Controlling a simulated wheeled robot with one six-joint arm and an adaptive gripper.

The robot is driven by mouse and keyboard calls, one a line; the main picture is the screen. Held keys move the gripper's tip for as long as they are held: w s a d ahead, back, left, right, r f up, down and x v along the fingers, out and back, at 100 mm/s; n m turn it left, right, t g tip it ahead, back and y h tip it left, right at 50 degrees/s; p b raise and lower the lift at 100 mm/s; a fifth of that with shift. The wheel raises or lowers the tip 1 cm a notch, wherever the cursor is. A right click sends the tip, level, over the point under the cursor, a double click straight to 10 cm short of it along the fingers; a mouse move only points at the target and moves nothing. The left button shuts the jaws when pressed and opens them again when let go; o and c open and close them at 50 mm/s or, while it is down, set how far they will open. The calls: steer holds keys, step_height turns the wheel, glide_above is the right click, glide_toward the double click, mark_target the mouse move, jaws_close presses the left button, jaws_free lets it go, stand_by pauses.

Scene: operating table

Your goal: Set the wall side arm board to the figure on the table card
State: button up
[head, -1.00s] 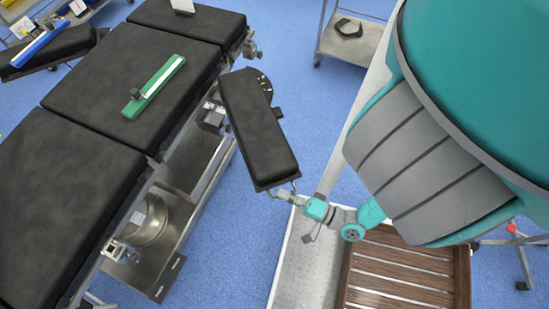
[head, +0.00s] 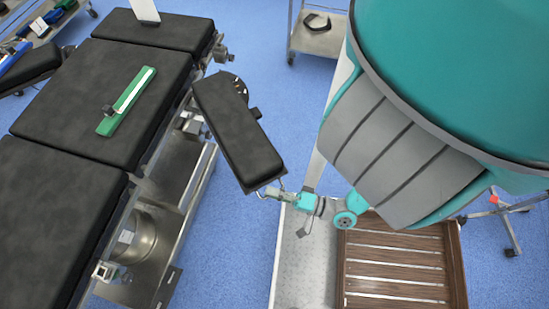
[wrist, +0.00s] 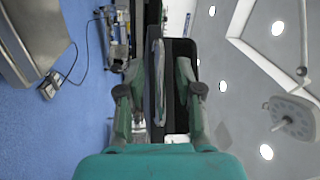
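The arm board (head: 238,130) is a black padded board on the right side of the operating table. A hinge with a marked scale (head: 240,88) is at its far end, and a metal loop handle (head: 276,188) is at its near end. My gripper (head: 280,195) is at this handle. In the wrist view my gripper (wrist: 157,66) has its fingers apart on both sides of a thin grey bar (wrist: 158,90), with a gap showing beside it. A white card (head: 145,10) stands on the table's far section; its figure is not readable.
A green tool with a white strip (head: 127,102) lies on the black operating table (head: 60,110). Another arm board (head: 28,68) is at the far left. A trolley (head: 316,40) stands at the back. A slatted wooden platform (head: 395,262) is at the lower right. Blue floor lies between.

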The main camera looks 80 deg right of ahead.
steer(key=s+a+f, duration=0.1)
steer(key=s, duration=1)
steer(key=shift+s+a+f, duration=0.25)
steer(key=shift+s, duration=0.15)
stand_by(0.7)
